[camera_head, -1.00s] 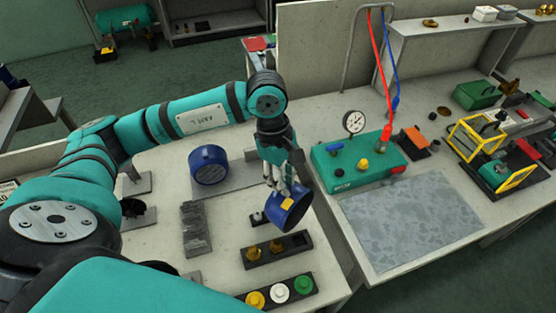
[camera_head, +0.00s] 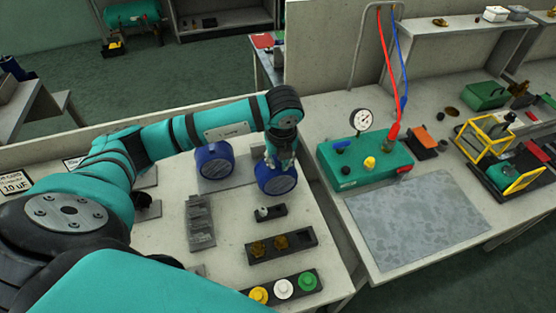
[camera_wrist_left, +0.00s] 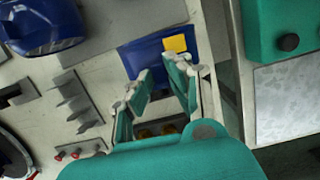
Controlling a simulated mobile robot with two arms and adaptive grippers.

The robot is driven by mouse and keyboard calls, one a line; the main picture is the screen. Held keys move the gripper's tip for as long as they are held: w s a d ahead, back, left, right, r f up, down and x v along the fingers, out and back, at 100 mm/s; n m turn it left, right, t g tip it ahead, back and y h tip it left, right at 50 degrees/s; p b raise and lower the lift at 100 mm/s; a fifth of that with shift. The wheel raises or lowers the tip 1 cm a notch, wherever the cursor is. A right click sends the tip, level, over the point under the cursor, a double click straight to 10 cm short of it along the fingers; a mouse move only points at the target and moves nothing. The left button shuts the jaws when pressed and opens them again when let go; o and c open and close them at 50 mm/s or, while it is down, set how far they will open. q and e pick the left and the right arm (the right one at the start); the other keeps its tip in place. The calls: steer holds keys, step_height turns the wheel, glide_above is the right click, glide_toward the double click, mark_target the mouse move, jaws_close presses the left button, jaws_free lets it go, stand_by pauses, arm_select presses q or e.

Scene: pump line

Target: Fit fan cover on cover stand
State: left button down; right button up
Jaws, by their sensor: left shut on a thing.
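A blue round fan cover with a yellow patch (camera_wrist_left: 174,44) is held by my left gripper (camera_head: 279,160); the cover also shows in the head view (camera_head: 276,180). In the wrist view the two fingers (camera_wrist_left: 158,82) reach to the cover's near edge. A second blue cover (camera_head: 214,160) stands to the left on a flat grey plate (camera_head: 243,172), which looks like the cover stand. The held cover is at the right end of this plate. Whether it touches the plate is hidden. My right gripper is not in view.
A slotted grey rack (camera_head: 200,222), a dark holder with two brass parts (camera_head: 281,246) and a strip of yellow, white and green knobs (camera_head: 283,287) stand nearer. A green gauge box (camera_head: 364,162) is on the bench to the right.

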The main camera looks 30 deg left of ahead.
arm_select(q)
steer(key=shift+w+a+f+n, duration=0.1)
steer(key=shift+w+a+n, duration=0.1)
steer(key=shift+a+n, duration=0.1)
steer(key=w+a+b, duration=0.1)
steer(key=w+a, duration=0.2)
steer(key=a, duration=0.1)
steer(key=shift+w+a+b, duration=0.3)
steer(key=shift+w+b, duration=0.05)
stand_by(0.4)
steer(key=shift+r, duration=0.2)
steer(key=shift+r, duration=0.3)
steer(key=shift+w+d+r, duration=0.15)
steer(key=shift+r, duration=0.15)
stand_by(0.9)
steer(key=shift+w, duration=0.1)
